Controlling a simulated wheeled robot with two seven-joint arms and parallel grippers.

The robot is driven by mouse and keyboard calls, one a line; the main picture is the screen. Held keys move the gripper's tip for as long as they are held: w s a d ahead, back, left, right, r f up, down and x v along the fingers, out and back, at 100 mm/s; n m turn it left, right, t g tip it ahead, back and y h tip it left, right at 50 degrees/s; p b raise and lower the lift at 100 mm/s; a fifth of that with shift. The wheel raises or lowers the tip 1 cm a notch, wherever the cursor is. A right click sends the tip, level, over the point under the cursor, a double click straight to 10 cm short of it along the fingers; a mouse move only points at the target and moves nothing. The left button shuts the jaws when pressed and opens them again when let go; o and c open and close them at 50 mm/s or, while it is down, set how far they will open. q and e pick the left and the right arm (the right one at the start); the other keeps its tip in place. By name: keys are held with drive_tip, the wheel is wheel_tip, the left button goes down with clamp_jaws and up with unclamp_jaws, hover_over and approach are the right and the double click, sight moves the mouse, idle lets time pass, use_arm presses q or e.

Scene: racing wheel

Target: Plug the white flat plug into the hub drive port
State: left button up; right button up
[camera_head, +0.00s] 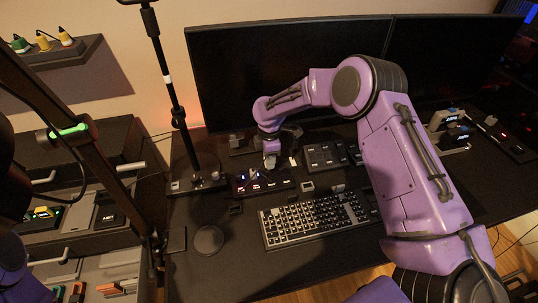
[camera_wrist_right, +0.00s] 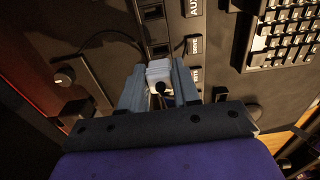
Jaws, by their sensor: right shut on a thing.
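My right gripper (camera_head: 272,158) reaches down over the desk from the right, above the back of the hub. In the right wrist view, its two blue-grey fingers (camera_wrist_right: 158,88) are shut on the white flat plug (camera_wrist_right: 158,68). My left gripper is out of view.
A keyboard (camera_head: 315,218) lies in front of the hub, and a dark button box (camera_head: 326,155) stands right of it. A lamp pole (camera_head: 176,115) rises at the left. Monitors (camera_head: 290,70) stand behind. A round dark pad (camera_head: 208,240) lies front left.

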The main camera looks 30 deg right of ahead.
wheel_tip(320, 180, down, 2)
drive_tip(key=shift+f+b, duration=0.2)
drive_tip(key=shift+b, duration=0.2)
drive_tip(key=shift+r, duration=0.1)
drive_tip(key=shift+p, duration=0.3)
drive_tip(key=shift+p, duration=0.45)
idle(0.9)
drive_tip(key=shift+f+b, duration=0.9)
drive_tip(key=shift+f, duration=0.45)
drive_tip(key=o, duration=1.1)
drive_tip(key=shift+r, duration=0.1)
